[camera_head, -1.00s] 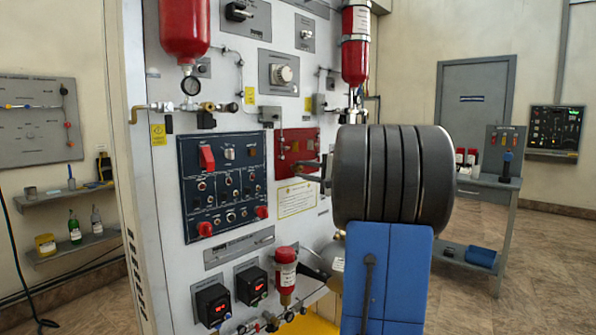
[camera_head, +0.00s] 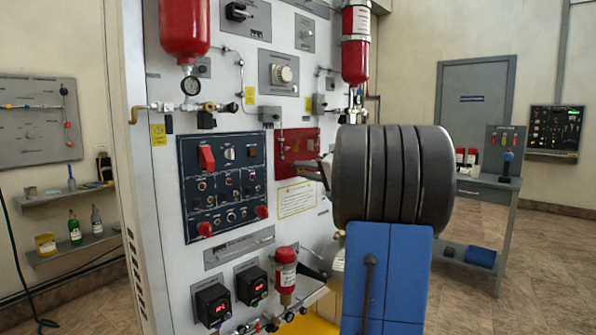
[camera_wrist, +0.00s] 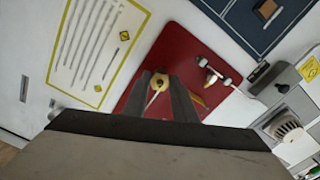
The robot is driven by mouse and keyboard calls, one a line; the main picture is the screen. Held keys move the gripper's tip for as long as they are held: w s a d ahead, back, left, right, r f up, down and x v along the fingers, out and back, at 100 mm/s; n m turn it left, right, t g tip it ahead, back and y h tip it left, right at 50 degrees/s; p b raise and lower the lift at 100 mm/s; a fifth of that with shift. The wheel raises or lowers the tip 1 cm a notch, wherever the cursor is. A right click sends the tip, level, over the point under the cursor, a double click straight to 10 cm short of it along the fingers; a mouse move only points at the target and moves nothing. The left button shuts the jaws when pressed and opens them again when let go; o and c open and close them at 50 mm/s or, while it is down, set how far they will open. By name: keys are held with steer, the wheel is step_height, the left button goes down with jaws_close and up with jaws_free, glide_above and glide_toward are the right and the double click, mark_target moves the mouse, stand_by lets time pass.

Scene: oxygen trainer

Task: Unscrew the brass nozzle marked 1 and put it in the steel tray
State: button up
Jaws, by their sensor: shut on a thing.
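My gripper (camera_wrist: 163,88) is shut on a small brass nozzle (camera_wrist: 158,80), whose round end shows between the fingers in the wrist view. The number on it cannot be read. The red panel (camera_wrist: 183,42) lies behind it; I cannot tell whether the nozzle still touches its fitting. Another brass piece (camera_wrist: 211,77) sits on a metal fitting to the right. In the head view my gripper (camera_head: 302,168) is beside the lower right of the red panel (camera_head: 286,164), partly hidden by my dark wrist. I cannot make out a steel tray for certain.
A blue switch panel (camera_head: 222,183) is left of the red panel, with an instruction label (camera_head: 296,199) below. A red cylinder (camera_head: 285,270) and two black display boxes (camera_head: 213,305) (camera_head: 251,285) stand low on the trainer. A grey workbench (camera_head: 490,180) is at right.

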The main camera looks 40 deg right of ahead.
steer(key=shift+f+n, duration=0.1)
steer(key=shift+n, duration=0.3)
steer(key=shift+n, duration=1.6)
steer(key=shift+n, duration=0.6)
steer(key=o, duration=1)
steer(key=shift+s, duration=0.15)
steer(key=shift+s+d+m, duration=0.15)
steer(key=shift+s+m, duration=1.55)
steer(key=shift+s, duration=0.1)
